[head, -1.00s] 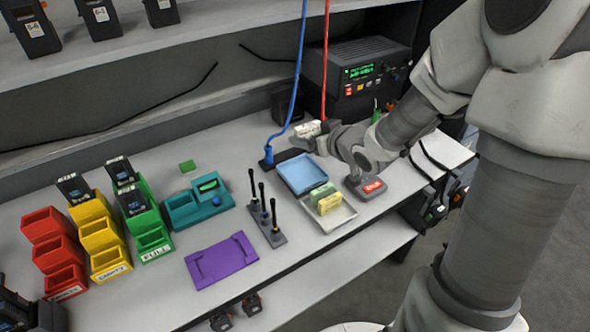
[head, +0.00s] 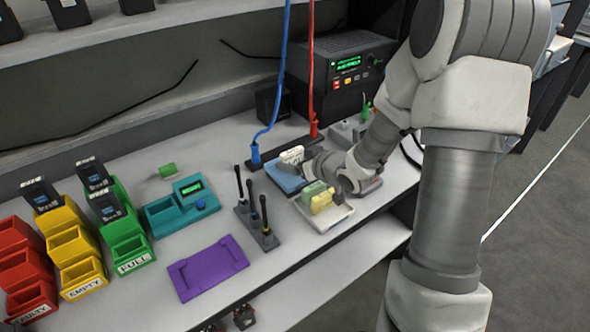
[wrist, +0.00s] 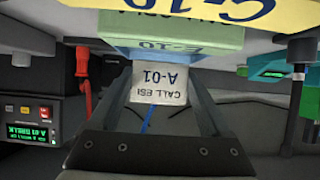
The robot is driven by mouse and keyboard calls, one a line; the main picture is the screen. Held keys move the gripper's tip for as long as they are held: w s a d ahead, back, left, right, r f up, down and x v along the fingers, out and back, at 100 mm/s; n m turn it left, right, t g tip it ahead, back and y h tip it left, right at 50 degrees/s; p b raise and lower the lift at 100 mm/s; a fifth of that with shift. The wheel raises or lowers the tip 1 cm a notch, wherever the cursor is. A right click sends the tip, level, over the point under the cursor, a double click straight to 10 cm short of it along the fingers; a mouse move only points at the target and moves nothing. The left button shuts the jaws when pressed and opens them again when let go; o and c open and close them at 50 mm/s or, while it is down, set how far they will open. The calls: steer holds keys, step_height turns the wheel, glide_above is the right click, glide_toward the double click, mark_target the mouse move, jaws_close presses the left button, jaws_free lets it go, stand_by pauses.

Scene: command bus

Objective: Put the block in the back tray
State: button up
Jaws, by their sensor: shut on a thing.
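My gripper (head: 303,161) is shut on a white block (head: 291,155). The block also shows between the fingers in the wrist view (wrist: 160,86), with the label "CALL ESI A-01" appearing upside down. In the head view the block is at the blue back tray (head: 284,180), over its far part. I cannot tell whether it touches the tray; my gripper hides part of the tray. The pale front tray (head: 325,222) holds a green block (head: 313,192) and a yellow block (head: 323,203). Both also show at the top of the wrist view.
A black radio unit (head: 340,68) stands behind, with blue (head: 280,75) and red (head: 311,70) cables hanging near the tray. Upright antennas in a grey stand (head: 262,236) are left of the trays. A purple plate (head: 207,268) and teal device (head: 180,205) lie farther left.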

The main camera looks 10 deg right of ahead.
step_height(320, 180, down, 2)
steer(key=shift+f, duration=0.1)
steer(key=shift+f+b, duration=0.15)
steer(key=shift+b, duration=0.2)
steer(key=o, duration=1.1)
steer(key=shift+c, duration=0.2)
steer(key=shift+r, duration=0.2)
steer(key=shift+s+d+r+p, duration=0.15)
steer(key=shift+r+p, duration=0.1)
steer(key=shift+p, duration=0.15)
steer(key=p+v, duration=0.3)
steer(key=v, duration=0.8)
steer(key=shift+s, duration=0.3)
